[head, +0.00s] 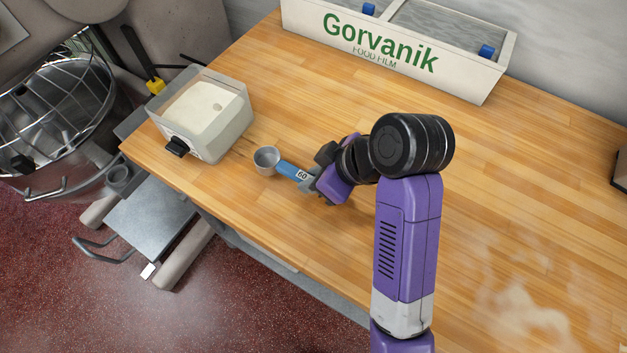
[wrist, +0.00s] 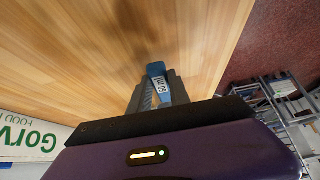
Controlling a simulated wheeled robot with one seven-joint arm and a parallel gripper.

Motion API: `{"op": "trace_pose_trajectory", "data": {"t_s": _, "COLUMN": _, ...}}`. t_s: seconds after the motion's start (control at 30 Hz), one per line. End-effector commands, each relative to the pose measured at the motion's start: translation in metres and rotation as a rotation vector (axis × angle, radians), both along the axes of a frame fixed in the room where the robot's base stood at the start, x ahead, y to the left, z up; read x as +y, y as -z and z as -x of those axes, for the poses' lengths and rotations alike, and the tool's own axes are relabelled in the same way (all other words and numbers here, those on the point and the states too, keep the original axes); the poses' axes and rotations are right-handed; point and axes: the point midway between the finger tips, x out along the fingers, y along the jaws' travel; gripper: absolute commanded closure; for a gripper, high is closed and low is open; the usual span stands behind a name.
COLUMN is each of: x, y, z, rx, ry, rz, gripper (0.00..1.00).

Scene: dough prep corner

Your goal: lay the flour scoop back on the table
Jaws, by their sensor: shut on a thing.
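The flour scoop has a round metal cup (head: 266,159) and a blue handle (head: 290,171) with a white label. My gripper (head: 307,180) is shut on the handle, with the cup pointing left, away from the fingers. The scoop is over the wooden table (head: 300,95), near its front left edge; I cannot tell whether it touches the wood. In the wrist view the blue handle (wrist: 157,72) sits between the dark fingers, and the cup cannot be made out.
A pale bin of flour (head: 239,122) with a black latch stands left of the scoop. A white "Gorvanik Food Film" box (head: 389,53) stands at the back. A mixer with a wire guard (head: 62,105) is off the table's left end. Bare wood lies around the scoop.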

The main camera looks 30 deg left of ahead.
Motion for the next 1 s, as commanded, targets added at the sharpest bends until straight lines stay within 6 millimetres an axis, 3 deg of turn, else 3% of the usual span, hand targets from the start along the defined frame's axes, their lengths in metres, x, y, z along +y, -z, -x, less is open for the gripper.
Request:
{"op": "trace_pose_trajectory", "data": {"t_s": 0.17, "x": 0.0, "y": 0.019, "z": 0.0, "rx": -0.001, "ry": 0.001, "rz": 0.0, "gripper": 1.0}}
{"op": "trace_pose_trajectory", "data": {"t_s": 0.57, "x": 0.0, "y": 0.023, "z": 0.0, "rx": -0.001, "ry": 0.001, "rz": -0.001, "gripper": 1.0}}
{"op": "trace_pose_trajectory", "data": {"t_s": 0.6, "x": 0.0, "y": 0.023, "z": 0.0, "rx": -0.001, "ry": 0.001, "rz": 0.0, "gripper": 0.71}}
{"op": "trace_pose_trajectory", "data": {"t_s": 0.7, "x": 0.0, "y": 0.023, "z": 0.0, "rx": -0.001, "ry": 0.001, "rz": 0.0, "gripper": 0.55}}
{"op": "trace_pose_trajectory", "data": {"t_s": 1.0, "x": 0.0, "y": 0.022, "z": 0.0, "rx": -0.001, "ry": 0.001, "rz": -0.001, "gripper": 0.55}}
